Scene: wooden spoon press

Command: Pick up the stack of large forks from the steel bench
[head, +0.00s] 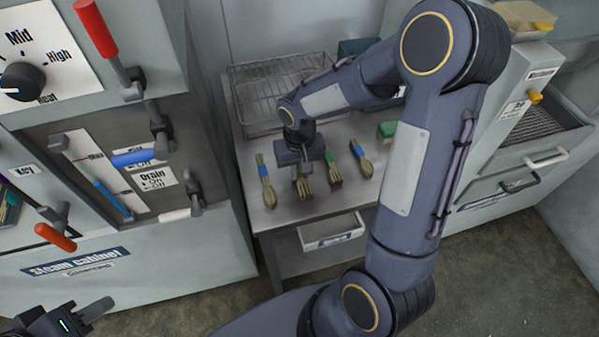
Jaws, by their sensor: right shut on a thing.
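Several banded bundles of wooden cutlery lie in a row on the steel bench (285,216). My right gripper (302,170) points down over the bench and is shut on one bundle, whose pronged ends show below the jaws, so it looks like the stack of large forks (306,188). The rest of that stack is hidden by the gripper. I cannot tell whether it still touches the bench. My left gripper (88,318) is at the bottom left corner, partly cut off, away from the bench; its opening is not clear.
A blue-banded bundle (266,182) lies left of the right gripper. A green-banded bundle (333,170) and another blue-banded one (361,160) lie close on its right. A wire rack (262,88) stands behind. The steam cabinet (150,262) with levers borders the bench's left.

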